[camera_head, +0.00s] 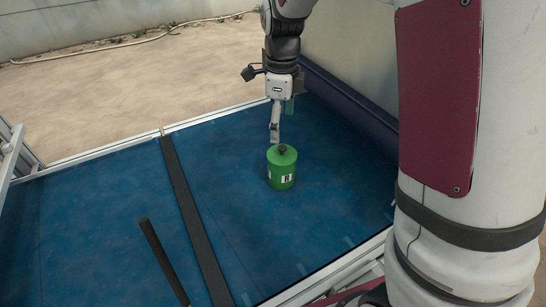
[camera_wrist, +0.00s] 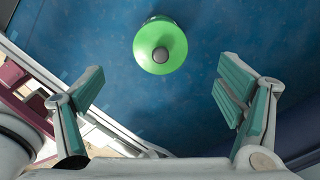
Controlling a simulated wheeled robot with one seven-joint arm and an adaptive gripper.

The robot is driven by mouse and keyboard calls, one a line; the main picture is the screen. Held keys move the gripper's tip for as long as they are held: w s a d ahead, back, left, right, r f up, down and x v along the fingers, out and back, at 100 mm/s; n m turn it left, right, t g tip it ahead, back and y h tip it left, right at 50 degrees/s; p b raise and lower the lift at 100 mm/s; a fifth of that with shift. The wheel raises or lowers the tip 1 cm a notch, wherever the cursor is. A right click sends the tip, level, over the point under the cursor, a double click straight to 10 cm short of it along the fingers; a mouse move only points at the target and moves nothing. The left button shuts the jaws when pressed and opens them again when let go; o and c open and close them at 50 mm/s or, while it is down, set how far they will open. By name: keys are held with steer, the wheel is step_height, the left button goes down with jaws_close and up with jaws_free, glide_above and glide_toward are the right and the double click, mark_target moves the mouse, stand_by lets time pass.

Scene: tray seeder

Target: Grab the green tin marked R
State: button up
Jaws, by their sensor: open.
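The green tin (camera_head: 281,172) stands upright on the blue surface in the head view. It has a dark knob on top and a white label with a dark mark that looks like an R. In the wrist view I see the tin (camera_wrist: 160,46) from above, near the top middle. My gripper (camera_head: 277,128) hangs just above and behind the tin in the head view. In the wrist view my gripper (camera_wrist: 161,95) is open, with teal pads spread wide. The tin lies beyond the fingertips, roughly centred between them, and nothing is between the pads.
The blue bed (camera_head: 90,215) is mostly bare around the tin. A long dark bar (camera_head: 190,215) crosses it left of the tin, and a shorter dark bar (camera_head: 163,262) lies further left. A dark blue raised side (camera_head: 350,108) runs along the right. A pale metal rail (camera_head: 100,153) edges the far side.

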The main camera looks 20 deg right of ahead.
mark_target(279, 148)
steer(key=shift+w+f, duration=0.2)
steer(key=shift+f, duration=0.25)
steer(key=shift+m, duration=0.3)
step_height(279, 148, down, 8)
steer(key=shift+d+f, duration=0.1)
steer(key=shift+f, duration=0.05)
steer(key=f, duration=0.4)
steer(key=shift+s+d+f, duration=0.25)
steer(key=shift+s, duration=0.15)
steer(key=shift+f, duration=0.5)
steer(key=shift+w, duration=0.1)
steer(key=c, duration=1.5)
